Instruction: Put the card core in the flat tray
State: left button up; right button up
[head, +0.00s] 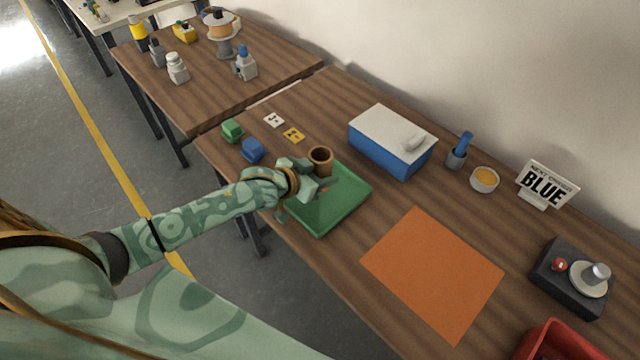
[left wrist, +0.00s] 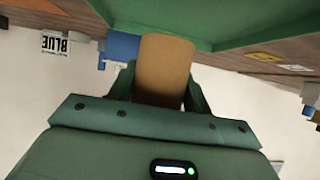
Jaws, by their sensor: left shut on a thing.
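The card core (head: 320,158) is a short brown hollow tube. It stands roughly upright over the back left part of the green flat tray (head: 345,208). My left gripper (head: 318,174) is shut on it, and the left wrist view shows the core (left wrist: 165,68) between the two green fingers (left wrist: 158,88). In that view the tray (left wrist: 240,22) is close to the core's end; whether they touch is not clear. My right gripper is not in view.
Blue and green blocks (head: 253,150) and two small cards (head: 293,135) lie left of the tray. A blue box with a white lid (head: 393,141) stands behind it. An orange sheet (head: 432,272) lies to the right. A red bin (head: 558,342) is at the front right.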

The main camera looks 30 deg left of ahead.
pick_arm(q)
jog(key=shift+w+a+f, duration=0.3)
jog(key=shift+w+f, duration=0.05)
jog(key=shift+f, duration=0.2)
notch_tip(320, 180, down, 3)
jog(key=shift+f+b, duration=0.1)
jog(key=shift+b, duration=0.65)
jog(key=o, duration=1)
jog(key=shift+r, duration=0.2)
jog(key=p+v, duration=0.3)
jog(key=v, duration=0.9)
jog(key=shift+f+p, duration=0.1)
jog(key=shift+p, duration=0.3)
